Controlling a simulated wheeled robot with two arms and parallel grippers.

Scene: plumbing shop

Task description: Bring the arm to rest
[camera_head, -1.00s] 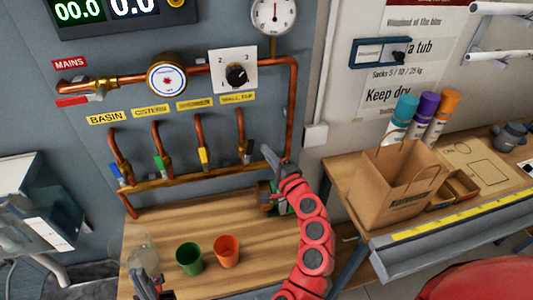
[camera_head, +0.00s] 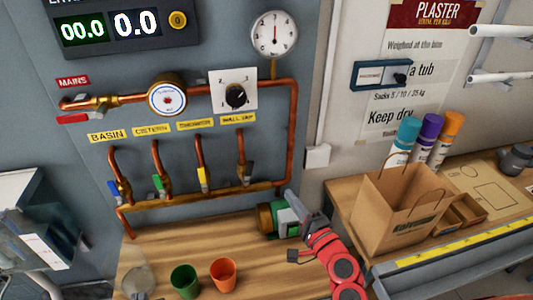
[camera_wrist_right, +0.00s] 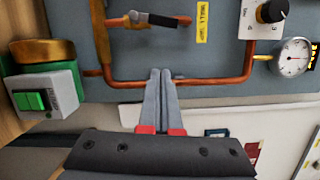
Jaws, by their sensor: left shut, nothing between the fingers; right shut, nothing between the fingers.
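My right arm, red with dark joints, comes in from the lower right of the head view. Its grey right gripper (camera_head: 293,196) is beside the brass-and-green device at the right end of the bench. In the right wrist view the right gripper's fingers (camera_wrist_right: 160,75) are together with nothing between them, in front of the copper pipe and the grey panel. Only a small tip of my left gripper (camera_head: 137,296) shows at the bottom edge of the head view, by the clear cup; it is shut and empty.
The wooden bench (camera_head: 190,250) holds a green cup (camera_head: 186,281), an orange cup (camera_head: 223,274), a clear cup (camera_head: 138,279) and the brass-and-green device (camera_head: 285,218). Copper pipes with valves (camera_head: 201,178) rise behind. A paper bag (camera_head: 398,208) stands on the right table.

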